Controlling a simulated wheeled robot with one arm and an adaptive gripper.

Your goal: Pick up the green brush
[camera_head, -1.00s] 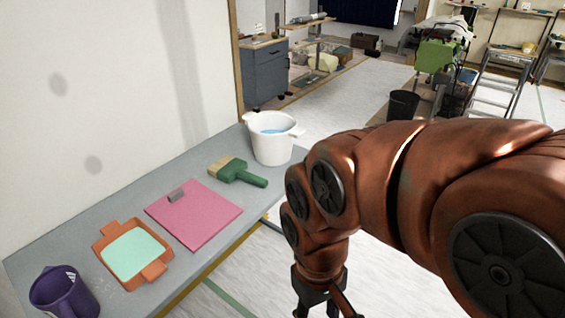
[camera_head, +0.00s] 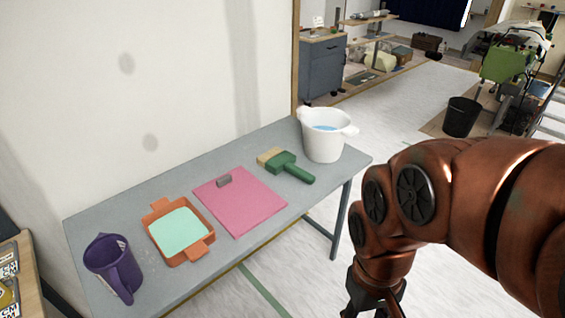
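The green brush (camera_head: 285,165) lies flat on the grey table (camera_head: 163,193), with its pale bristles toward the wall and its green handle pointing to the table's front right. It lies between a pink clipboard (camera_head: 240,203) and a white bucket (camera_head: 322,143). My gripper (camera_head: 367,311) hangs at the bottom edge of the view, in front of and to the right of the table, well apart from the brush. Its fingertips are cut off by the frame edge, so its opening is hidden.
An orange tray with a mint-green inside (camera_head: 160,208) and a purple jug (camera_head: 113,265) stand on the table's left part. The wall runs along the table's back. A black bin (camera_head: 461,117) stands on the floor at the right. Floor beyond the table is open.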

